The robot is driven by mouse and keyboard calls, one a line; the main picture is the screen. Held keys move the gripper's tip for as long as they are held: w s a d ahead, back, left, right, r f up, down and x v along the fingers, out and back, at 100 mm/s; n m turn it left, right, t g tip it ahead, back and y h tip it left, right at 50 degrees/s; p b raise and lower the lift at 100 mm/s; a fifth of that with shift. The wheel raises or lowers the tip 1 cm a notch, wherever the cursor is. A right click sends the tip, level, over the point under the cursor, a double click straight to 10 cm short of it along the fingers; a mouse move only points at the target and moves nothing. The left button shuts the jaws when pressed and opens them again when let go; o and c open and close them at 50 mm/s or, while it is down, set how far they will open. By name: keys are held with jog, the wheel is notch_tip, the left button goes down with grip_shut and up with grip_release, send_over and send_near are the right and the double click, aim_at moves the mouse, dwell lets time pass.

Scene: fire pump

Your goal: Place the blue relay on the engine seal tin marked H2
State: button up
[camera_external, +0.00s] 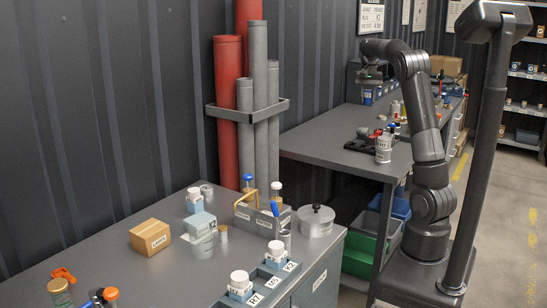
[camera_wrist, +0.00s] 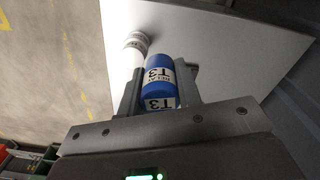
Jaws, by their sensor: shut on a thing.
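The blue relay (camera_wrist: 159,88), with white labels reading T3, is between the fingers of my gripper (camera_wrist: 158,90) in the wrist view. My gripper is shut on it. In the external view my gripper (camera_external: 371,76) is over the far part of the back bench, with a blue patch (camera_external: 368,98) below it that looks like the relay. A grey-white tin (camera_external: 383,149) stands on the near part of that bench. Its label is too small to read surely, so I cannot tell whether it is H2. A white cylinder (camera_wrist: 136,42) shows just beyond the fingers in the wrist view.
The back bench (camera_external: 325,140) also holds red and black parts (camera_external: 362,140) and small bottles near the tin. The front bench (camera_external: 110,250) carries a cardboard box (camera_external: 150,237), jars and a bottle rack. Red and grey pipes (camera_external: 259,90) stand between the benches.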

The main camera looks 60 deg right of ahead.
jog(key=s+d+m, duration=0.1)
jog(key=s+d, duration=0.4)
jog(key=s, duration=0.4)
jog(key=s+d+m, duration=0.2)
jog(key=s+d, duration=0.3)
jog(key=s, duration=0.4)
send_over(384, 138)
jog(key=f, duration=1.2)
jog(key=shift+d, duration=0.3)
jog(key=shift+f, duration=1.95)
jog(key=shift+f, duration=0.1)
jog(key=o, duration=1)
notch_tip(384, 138, up, 12)
jog(key=shift+r, duration=0.15)
